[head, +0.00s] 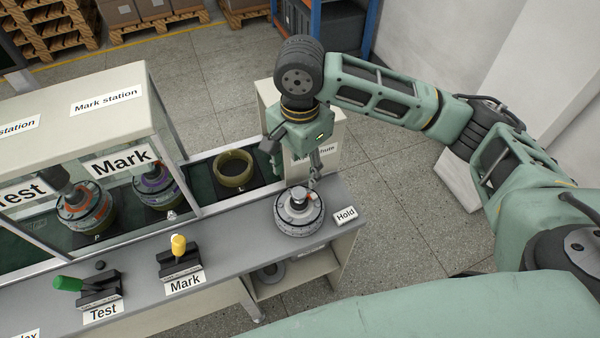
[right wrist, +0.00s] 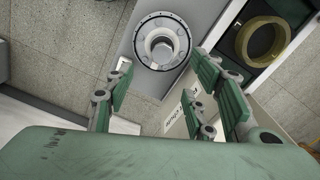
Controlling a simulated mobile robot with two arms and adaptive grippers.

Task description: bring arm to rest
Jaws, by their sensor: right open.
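My right gripper (head: 295,165) is open, fingers pointing down, just behind and above a grey hub motor (head: 299,214) with a silver shaft. The motor stands upright on the grey bench beside the "Hold" label (head: 345,215). In the right wrist view the motor (right wrist: 162,42) lies beyond the spread fingers of the right gripper (right wrist: 165,105), with nothing between them. My right arm (head: 385,95) reaches in from the right, bent at the elbow. My left gripper is not in view.
An olive ring (head: 235,168) sits in the green conveyor channel. Motors with orange (head: 84,208) and purple (head: 157,187) bands stand under the station cover. A green lever (head: 68,284) and a yellow lever (head: 179,245) are on the bench. Floor to the bench's right is free.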

